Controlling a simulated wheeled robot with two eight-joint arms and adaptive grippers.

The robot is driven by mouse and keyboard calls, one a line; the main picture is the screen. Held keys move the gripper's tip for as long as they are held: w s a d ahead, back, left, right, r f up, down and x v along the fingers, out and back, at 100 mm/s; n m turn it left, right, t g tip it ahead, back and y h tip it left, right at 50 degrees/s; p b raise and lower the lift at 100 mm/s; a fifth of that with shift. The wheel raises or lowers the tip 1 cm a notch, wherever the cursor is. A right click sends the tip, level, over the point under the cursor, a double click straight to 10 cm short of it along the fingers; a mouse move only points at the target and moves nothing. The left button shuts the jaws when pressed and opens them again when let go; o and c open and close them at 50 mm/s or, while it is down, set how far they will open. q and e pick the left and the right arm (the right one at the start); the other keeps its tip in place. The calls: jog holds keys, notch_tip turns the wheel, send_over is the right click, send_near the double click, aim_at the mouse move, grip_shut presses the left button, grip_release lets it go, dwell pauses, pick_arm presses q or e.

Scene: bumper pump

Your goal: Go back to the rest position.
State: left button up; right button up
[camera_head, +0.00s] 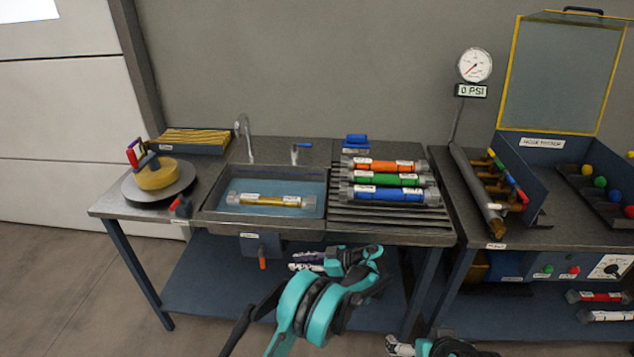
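My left gripper (305,262), on the teal and black arm, is in front of the sink bench, below its front edge and apart from the parts on top. Its pale fingers point left and no object shows between them; their gap is too small to judge. My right gripper (398,346) is only partly in view at the bottom edge, with pale fingertips showing. Whether it is open or shut is unclear.
The bench has a sink (318,205) with a yellow tube (265,200) in it. Orange (385,166), green (385,180) and blue (388,194) tubes lie on the ribbed drainboard. A round turntable (133,190) is at left. The right bench holds an open-lidded hose tester (540,143).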

pick_arm(q)
jog(key=s+a+r+m+t+h, duration=0.1)
jog(key=s+a+r+m+h, duration=0.3)
jog(key=r, duration=0.4)
jog(key=s+a+r+m+h, duration=0.35)
jog(key=s+r+m, duration=0.2)
jog(key=r, duration=0.25)
jog(key=s+d+m+t+h, duration=0.1)
jog(key=s+m+t+h, duration=0.2)
jog(key=s, duration=1.9)
jog(key=m+h, duration=0.3)
jog(key=shift+s+r+t, duration=0.15)
jog(key=shift+t, duration=0.15)
